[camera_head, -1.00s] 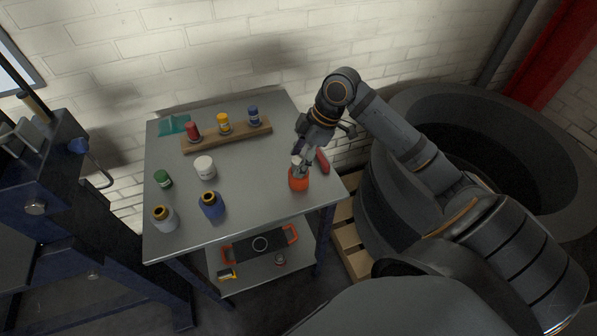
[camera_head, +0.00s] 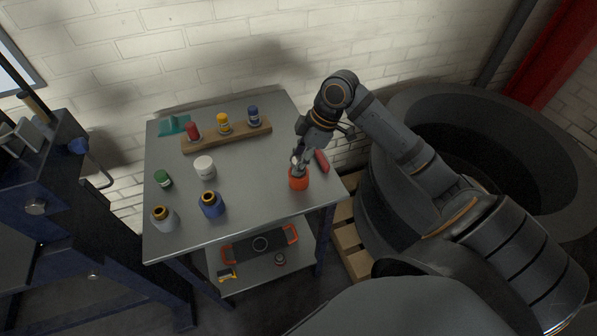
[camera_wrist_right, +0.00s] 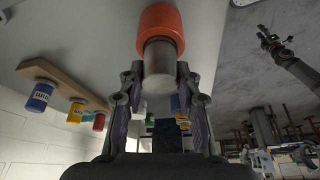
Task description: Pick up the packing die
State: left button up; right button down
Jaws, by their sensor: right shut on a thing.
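The packing die appears to be the orange-red round piece (camera_head: 299,183) with a pale metal neck, upright near the table's right front edge. My right gripper (camera_head: 299,163) comes down on it from above and is shut on its neck. In the right wrist view, the grey metal neck (camera_wrist_right: 160,57) sits between the two fingers of the right gripper (camera_wrist_right: 161,88), and the orange body (camera_wrist_right: 161,27) is beyond them. I see no clear gap between the die and the table. My left gripper does not show in the head view.
A red object (camera_head: 321,161) lies close right of the die. A blue brass-topped pot (camera_head: 211,205), a grey one (camera_head: 164,218), a white jar (camera_head: 204,168) and a green jar (camera_head: 163,179) stand left. A wooden rack (camera_head: 207,143) with three bottles is behind. The middle is clear.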

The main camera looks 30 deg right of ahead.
jog(key=shift+w+r, duration=0.1)
jog(key=shift+r, duration=0.5)
notch_tip(320, 180, up, 2)
jog(key=shift+r, duration=0.1)
jog(key=s+a+r, duration=0.8)
jog(key=s+r, duration=0.1)
jog(key=s, duration=0.2)
jog(key=shift+a+r, duration=0.35)
